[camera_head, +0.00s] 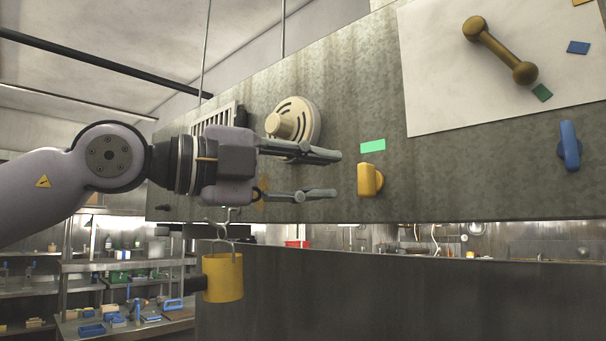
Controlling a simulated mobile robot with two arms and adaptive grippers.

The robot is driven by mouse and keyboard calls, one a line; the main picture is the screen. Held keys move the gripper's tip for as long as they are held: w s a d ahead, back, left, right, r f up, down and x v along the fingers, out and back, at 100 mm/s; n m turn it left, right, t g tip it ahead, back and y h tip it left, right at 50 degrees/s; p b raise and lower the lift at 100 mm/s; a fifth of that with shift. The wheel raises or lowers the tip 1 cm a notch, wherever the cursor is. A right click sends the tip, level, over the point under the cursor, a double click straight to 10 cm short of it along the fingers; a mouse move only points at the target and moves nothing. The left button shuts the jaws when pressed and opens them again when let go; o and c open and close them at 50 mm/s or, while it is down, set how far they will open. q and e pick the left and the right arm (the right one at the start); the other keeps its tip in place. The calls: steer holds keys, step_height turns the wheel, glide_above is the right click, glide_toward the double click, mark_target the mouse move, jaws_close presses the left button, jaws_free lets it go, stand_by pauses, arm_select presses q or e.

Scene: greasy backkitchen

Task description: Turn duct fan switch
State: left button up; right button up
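A yellow switch knob (369,180) sticks out of the grey metal duct panel (430,190), just below a small green label (373,146). My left gripper (328,173) comes in from the left, its two fingers spread one above the other with nothing between them. Its fingertips are a short way left of the yellow knob and look apart from it. A blue knob (569,146) is on the same panel at the far right. I cannot tell from the view which knob is the fan switch. My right gripper is not in view.
A round cream vent (298,122) sits on the panel behind my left gripper. A white plate with a brown bar handle (497,50) is at the upper right. A yellow mug (222,278) hangs from a hook below my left gripper. Shelves with tools stand at the lower left.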

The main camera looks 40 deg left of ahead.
mark_target(357, 176)
arm_select(q)
steer(key=p+x, duration=0.1)
steer(key=x, duration=0.3)
steer(key=shift+w+d, duration=0.1)
steer(key=shift+r, duration=0.1)
steer(key=shift+o, duration=0.5)
steer(key=shift+a+r, duration=0.2)
steer(key=shift+a, duration=0.05)
steer(key=c, duration=0.6)
steer(key=shift+c, duration=0.2)
